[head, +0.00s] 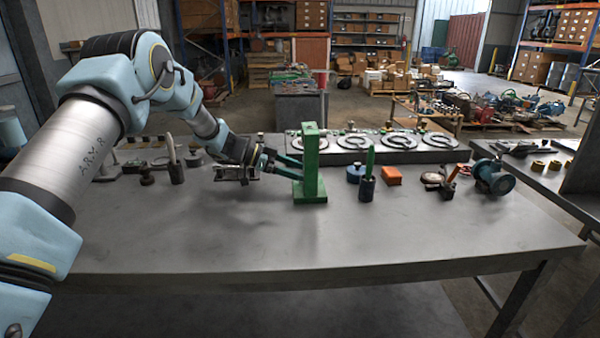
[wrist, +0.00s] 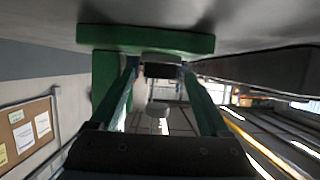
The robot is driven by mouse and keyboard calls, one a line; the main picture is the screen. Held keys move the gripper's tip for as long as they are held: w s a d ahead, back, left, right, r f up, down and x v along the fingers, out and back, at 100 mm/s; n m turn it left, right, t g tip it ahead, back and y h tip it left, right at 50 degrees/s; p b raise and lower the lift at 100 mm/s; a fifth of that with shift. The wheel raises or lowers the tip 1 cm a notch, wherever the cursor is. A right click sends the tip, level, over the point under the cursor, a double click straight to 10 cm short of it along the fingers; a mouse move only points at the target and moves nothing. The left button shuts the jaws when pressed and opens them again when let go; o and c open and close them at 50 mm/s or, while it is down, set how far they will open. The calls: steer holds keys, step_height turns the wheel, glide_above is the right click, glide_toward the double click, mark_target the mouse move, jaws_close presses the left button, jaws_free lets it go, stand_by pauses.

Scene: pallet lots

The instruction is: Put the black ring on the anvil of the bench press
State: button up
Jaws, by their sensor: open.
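The green bench press (head: 311,165) stands upright on the table. My gripper (head: 290,168) reaches into it from the left, low above its base. The wrist view is upside down: the press base (wrist: 145,39) is at the top, with the grey anvil (wrist: 160,56) on it. A short dark piece, apparently the black ring (wrist: 161,71), sits against the anvil, between my fingertips (wrist: 160,66). Its hole does not show. My fingers are open on either side of it, with small gaps visible. A pale round ram (wrist: 157,108) is above it. The head view hides the ring.
A tray with several round plates (head: 440,155) lies behind. The table front is clear.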

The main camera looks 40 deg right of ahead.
steer(key=b+v, duration=0.2)
steer(key=v, duration=1)
steer(key=shift+w+r, duration=0.1)
